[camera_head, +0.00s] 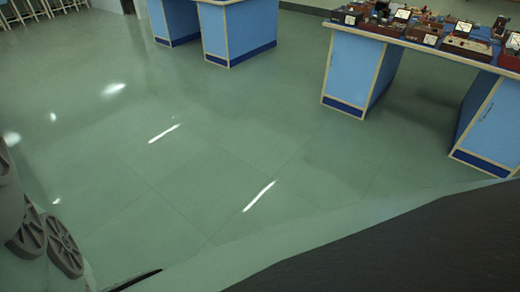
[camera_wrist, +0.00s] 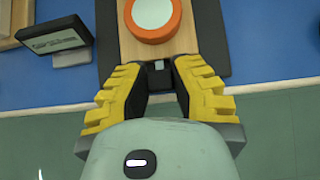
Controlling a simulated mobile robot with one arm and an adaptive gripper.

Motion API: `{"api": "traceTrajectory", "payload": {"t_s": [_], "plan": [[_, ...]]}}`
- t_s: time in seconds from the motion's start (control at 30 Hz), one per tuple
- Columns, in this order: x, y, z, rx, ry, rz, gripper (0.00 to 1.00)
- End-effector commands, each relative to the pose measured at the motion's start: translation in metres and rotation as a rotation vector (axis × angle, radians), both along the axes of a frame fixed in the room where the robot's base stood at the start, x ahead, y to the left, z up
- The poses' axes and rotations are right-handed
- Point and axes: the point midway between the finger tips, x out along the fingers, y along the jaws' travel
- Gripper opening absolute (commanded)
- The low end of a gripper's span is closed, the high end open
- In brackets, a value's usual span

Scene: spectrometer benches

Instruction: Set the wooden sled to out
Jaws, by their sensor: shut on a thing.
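The wooden sled (camera_wrist: 131,45) shows at the top of the wrist view as a light wooden slab on a dark base plate (camera_wrist: 212,40). An orange ring with a pale centre (camera_wrist: 152,18) sits on it. My gripper (camera_wrist: 160,72), with yellow ribbed outer pads and dark inner faces, is at the sled's near end. It is shut on a small dark grey knob (camera_wrist: 158,65) at that end. The fingers partly hide the knob and the near edge of the sled. The head view shows neither the sled nor my gripper.
In the wrist view a small dark box with a pale label (camera_wrist: 58,40) stands left of the sled on a blue surface (camera_wrist: 275,45). The head view shows blue benches (camera_head: 235,32), a bench with several instruments (camera_head: 350,70), and open green floor (camera_head: 215,140).

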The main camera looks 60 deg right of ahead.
Motion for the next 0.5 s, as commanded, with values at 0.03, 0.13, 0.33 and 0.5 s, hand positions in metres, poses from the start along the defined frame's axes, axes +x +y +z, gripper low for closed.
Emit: {"api": "traceTrajectory", "payload": {"t_s": [0.03, 0.13, 0.33, 0.5], "plan": [[0.0009, -0.0044, -0.0035, -0.012, 0.0, -0.005, 0.26], [0.0009, -0.004, -0.0031, -0.011, 0.0, -0.005, 0.36], [0.0008, -0.0023, -0.0017, -0.006, 0.0, -0.004, 0.55], [0.0007, -0.0015, -0.0011, -0.005, 0.0, -0.003, 0.55]]}}
